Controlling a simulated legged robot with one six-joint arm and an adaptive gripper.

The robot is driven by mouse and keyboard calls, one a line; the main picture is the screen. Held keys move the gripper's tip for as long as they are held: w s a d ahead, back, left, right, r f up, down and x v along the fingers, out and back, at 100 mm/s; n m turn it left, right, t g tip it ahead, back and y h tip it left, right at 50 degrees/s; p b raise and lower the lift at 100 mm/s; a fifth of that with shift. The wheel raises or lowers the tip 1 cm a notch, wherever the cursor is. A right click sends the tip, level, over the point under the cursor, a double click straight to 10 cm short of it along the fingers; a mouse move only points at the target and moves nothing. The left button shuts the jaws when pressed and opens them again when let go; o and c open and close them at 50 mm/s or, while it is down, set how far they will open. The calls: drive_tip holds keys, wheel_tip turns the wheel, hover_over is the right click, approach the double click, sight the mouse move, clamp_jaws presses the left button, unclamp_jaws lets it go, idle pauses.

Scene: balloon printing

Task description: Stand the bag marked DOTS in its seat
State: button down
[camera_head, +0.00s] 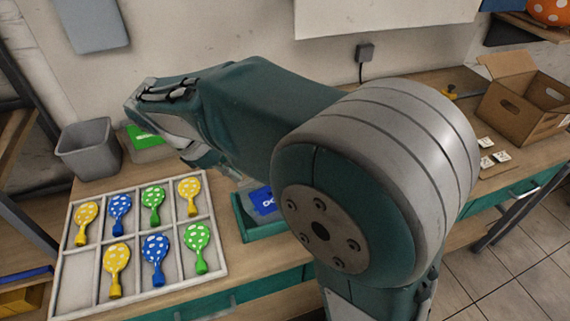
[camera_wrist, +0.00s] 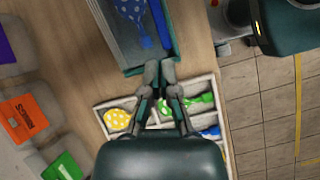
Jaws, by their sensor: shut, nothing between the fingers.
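A blue bag with white lettering that starts "DO" (camera_head: 264,201) is in the teal tray (camera_head: 246,220) right of the balloon rack in the head view, partly hidden by my arm. In the wrist view a teal tray (camera_wrist: 128,58) holds a blue piece with white dots (camera_wrist: 132,12) and a narrow blue strip (camera_wrist: 160,24). My gripper (camera_wrist: 159,70) is shut and empty, its tips close to that tray's near end. In the wrist view orange (camera_wrist: 28,117), green (camera_wrist: 64,168) and purple (camera_wrist: 5,46) bags line the left beside grey blocks. I cannot tell which seat is for DOTS.
A divided rack (camera_head: 75,290) holds several dotted balloons at the left front. A grey bin (camera_head: 88,150) stands behind it. An open cardboard box (camera_head: 510,115) and small white cards (camera_head: 487,162) are at the right. Bare wood (camera_wrist: 200,40) lies right of the tray in the wrist view.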

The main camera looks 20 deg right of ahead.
drive_tip(key=shift+n+h, duration=0.5)
drive_tip(key=shift+n, duration=0.2)
drive_tip(key=d, duration=0.7)
drive_tip(key=d+f, duration=0.1)
drive_tip(key=d, duration=0.2)
drive_tip(key=shift+s+d+f, duration=0.1)
drive_tip(key=shift+s+d, duration=0.15)
drive_tip(key=shift+s, duration=0.1)
drive_tip(key=shift+a+f, duration=0.1)
drive_tip(key=shift+f, duration=0.55)
drive_tip(key=shift+w+a, duration=0.15)
drive_tip(key=shift+a, duration=0.6)
drive_tip(key=shift+w+a, duration=0.1)
drive_tip(key=shift+a, duration=0.65)
